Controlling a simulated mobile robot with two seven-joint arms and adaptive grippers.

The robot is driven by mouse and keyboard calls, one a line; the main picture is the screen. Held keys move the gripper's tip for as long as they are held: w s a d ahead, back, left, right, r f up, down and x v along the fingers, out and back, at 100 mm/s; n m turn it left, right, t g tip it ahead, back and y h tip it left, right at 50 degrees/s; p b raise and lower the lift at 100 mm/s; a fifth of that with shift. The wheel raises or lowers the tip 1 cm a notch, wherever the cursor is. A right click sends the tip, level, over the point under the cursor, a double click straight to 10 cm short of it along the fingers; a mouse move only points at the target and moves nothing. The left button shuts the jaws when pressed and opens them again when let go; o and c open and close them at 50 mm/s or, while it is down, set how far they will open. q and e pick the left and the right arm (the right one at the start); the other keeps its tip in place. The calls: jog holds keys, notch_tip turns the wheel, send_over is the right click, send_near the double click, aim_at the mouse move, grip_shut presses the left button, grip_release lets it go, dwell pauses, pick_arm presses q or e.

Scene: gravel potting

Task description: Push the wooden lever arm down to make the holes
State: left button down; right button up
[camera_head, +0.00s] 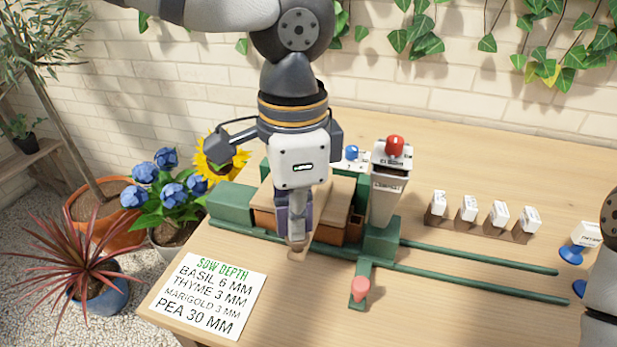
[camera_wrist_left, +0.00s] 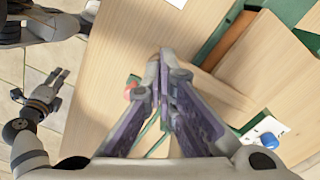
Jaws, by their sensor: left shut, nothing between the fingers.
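My left gripper (camera_head: 297,243) is shut and empty, pointing down in front of the wooden block (camera_head: 337,205) of the green-framed device. A pale wooden end (camera_head: 299,254), apparently the lever arm, shows just under its fingertips. I cannot tell whether they touch. The left wrist view shows the closed purple-padded fingers (camera_wrist_left: 166,62) over pale wood, with the block's side to the right. The lever's full length and any holes are hidden. My right gripper (camera_wrist_left: 52,85) shows small at the left of the wrist view, away from the device; its jaw gap is unclear.
A grey hopper with a red knob (camera_head: 395,146) stands right of the block. A pink-knobbed green slide (camera_head: 360,290) juts forward. Green rails (camera_head: 480,259) run right. Several white labelled blocks (camera_head: 468,208) stand behind. A sow-depth card (camera_head: 212,296) lies front left. Flowers (camera_head: 160,185) stand left.

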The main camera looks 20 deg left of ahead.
pick_arm(q)
notch_tip(320, 180, up, 13)
jog(key=shift+f, duration=0.2)
dwell(0.4)
